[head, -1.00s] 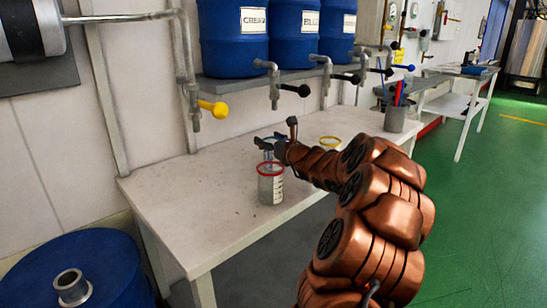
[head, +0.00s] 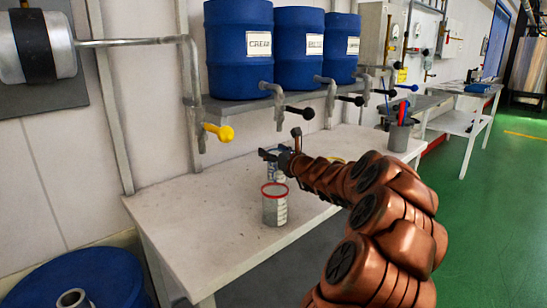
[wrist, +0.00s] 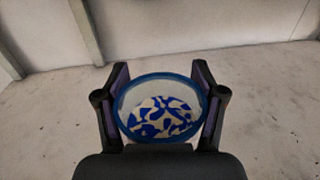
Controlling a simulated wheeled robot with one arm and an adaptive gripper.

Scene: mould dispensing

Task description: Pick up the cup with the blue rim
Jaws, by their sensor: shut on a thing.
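The cup with the blue rim (wrist: 160,82) sits between the two fingers of my gripper (wrist: 160,105) in the wrist view, with a finger at each side. I look down into it and see a blue and white pattern inside. In the head view my gripper (head: 272,154) is shut on this cup (head: 276,173), over the white table. The cup is partly hidden there by the gripper and by the red-rimmed cup in front. I cannot tell whether its base touches the table.
A clear cup with a red rim (head: 275,208) stands on the white table (head: 200,220), nearer the camera. A yellow rim (head: 337,159) shows behind my arm. Blue barrels (head: 240,52) with taps stand on a shelf above. A grey container (head: 399,137) stands at the right.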

